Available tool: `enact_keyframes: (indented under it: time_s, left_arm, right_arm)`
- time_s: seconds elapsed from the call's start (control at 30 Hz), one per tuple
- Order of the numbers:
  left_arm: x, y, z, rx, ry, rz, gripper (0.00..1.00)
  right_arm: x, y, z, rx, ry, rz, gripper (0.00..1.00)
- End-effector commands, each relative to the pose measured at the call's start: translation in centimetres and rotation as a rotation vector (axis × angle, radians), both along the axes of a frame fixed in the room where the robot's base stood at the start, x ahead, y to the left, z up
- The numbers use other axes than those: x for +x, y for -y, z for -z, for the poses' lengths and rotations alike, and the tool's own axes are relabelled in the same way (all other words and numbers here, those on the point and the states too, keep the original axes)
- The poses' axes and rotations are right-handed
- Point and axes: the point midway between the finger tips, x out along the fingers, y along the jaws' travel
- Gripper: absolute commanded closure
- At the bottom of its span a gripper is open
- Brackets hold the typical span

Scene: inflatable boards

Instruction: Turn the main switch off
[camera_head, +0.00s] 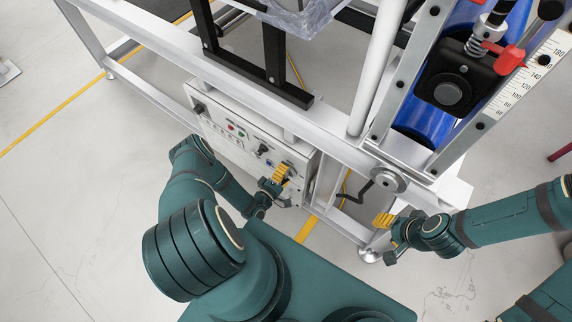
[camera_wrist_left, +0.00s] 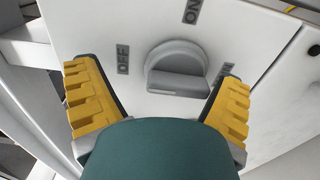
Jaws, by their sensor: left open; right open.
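The main switch (camera_wrist_left: 178,68) is a grey rotary knob with a raised bar on a white panel, seen in the left wrist view. An OFF label (camera_wrist_left: 123,60) is on its left, an ON label (camera_wrist_left: 192,11) above it, and another label on its right is partly hidden. The bar lies roughly across the picture. My left gripper (camera_head: 280,173) is open at the right end of the control box, its yellow fingers on either side of the knob, with no clear contact visible. My right gripper (camera_head: 384,220) is open and empty, near the frame's lower right corner.
The white control box (camera_head: 222,146) carries other knobs and small buttons under the machine's frame. A grey frame beam (camera_head: 325,130) runs above it. A black crank handle (camera_head: 352,193) is between the grippers. Open floor (camera_head: 70,200) is on the left.

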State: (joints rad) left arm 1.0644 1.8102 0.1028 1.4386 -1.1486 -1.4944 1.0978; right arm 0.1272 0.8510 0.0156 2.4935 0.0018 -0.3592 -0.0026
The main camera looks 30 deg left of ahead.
Motion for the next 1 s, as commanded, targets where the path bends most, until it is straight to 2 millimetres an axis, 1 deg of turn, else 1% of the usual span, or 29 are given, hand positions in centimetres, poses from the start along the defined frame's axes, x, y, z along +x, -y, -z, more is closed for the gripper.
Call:
enact_keyframes:
  time_s: [0.03,0.3,0.4,0.5,0.7,1.0]
  left_arm:
    - [0.1,-0.1,-0.9,0.0,0.003,0.0,0.08]
    - [0.4,0.0,-5.9,0.0,0.019,0.004,0.08]
    - [0.5,0.0,-7.3,0.001,0.021,0.005,0.08]
    - [0.5,0.0,-8.3,0.001,0.021,0.005,0.08]
    - [0.5,0.0,-9.0,0.004,0.022,0.004,0.08]
    - [0.3,0.0,-8.7,0.002,0.011,0.002,0.08]
  right_arm:
    - [0.0,0.0,0.0,0.0,0.0,0.0,0.53]
    - [0.0,0.0,-0.1,0.0,0.0,0.0,0.53]
    - [0.0,0.0,-0.1,0.0,0.0,0.0,0.53]
    - [0.0,0.0,-0.1,0.0,0.0,0.0,0.53]
    - [0.0,0.0,-0.1,0.0,0.0,0.0,0.53]
    - [0.0,0.0,0.0,0.0,0.0,0.0,0.53]
